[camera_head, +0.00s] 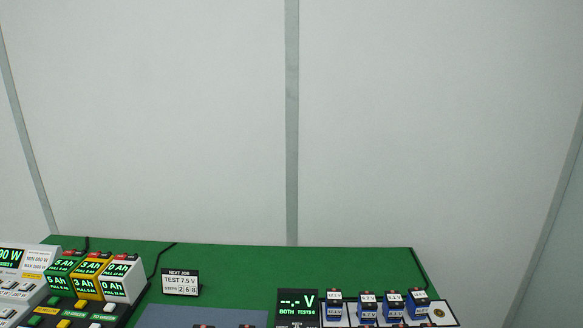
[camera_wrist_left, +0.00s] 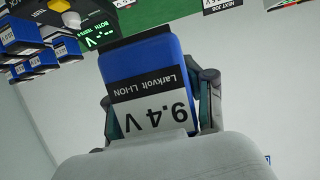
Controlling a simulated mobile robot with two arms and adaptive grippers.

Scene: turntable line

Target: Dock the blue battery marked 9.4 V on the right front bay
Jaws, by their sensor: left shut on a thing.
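Neither gripper shows in the head view. A white board (camera_head: 446,315) at the table's right holds several blue batteries (camera_head: 368,308), their labels too small to read. I cannot make out the right front bay, as the front of the table is cut off.
A sign (camera_head: 180,283) reads "NEXT JOB TEST 7.5 V". A grey-blue mat (camera_head: 205,317) lies front centre. The green table behind is mostly clear.

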